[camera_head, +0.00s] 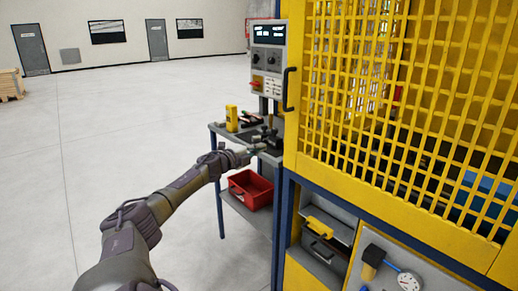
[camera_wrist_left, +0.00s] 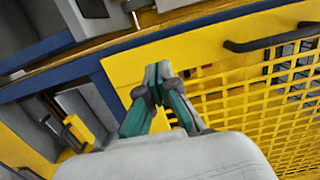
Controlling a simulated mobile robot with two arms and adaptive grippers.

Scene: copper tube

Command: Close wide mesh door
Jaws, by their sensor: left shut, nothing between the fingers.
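The wide yellow mesh door (camera_head: 440,235) fills the right of the head view, with its lower rail running along above the blue cabinet beam. Its black handle (camera_head: 289,89) is on the left upright. I cannot tell whether a gap is left at the door's edge. My left gripper (camera_head: 264,148) is shut and empty, to the left of the door and below the handle. In the left wrist view, the closed fingertips (camera_wrist_left: 158,72) appear in front of the yellow door frame (camera_wrist_left: 125,72), with the handle (camera_wrist_left: 270,40) to their right; contact is unclear. My right gripper is not in view.
A control panel (camera_head: 268,60) stands left of the door. Below it, a side table (camera_head: 217,128) holds a yellow item (camera_head: 232,118) and dark tools, close to my left gripper. A red bin (camera_head: 251,190) sits on its lower shelf.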

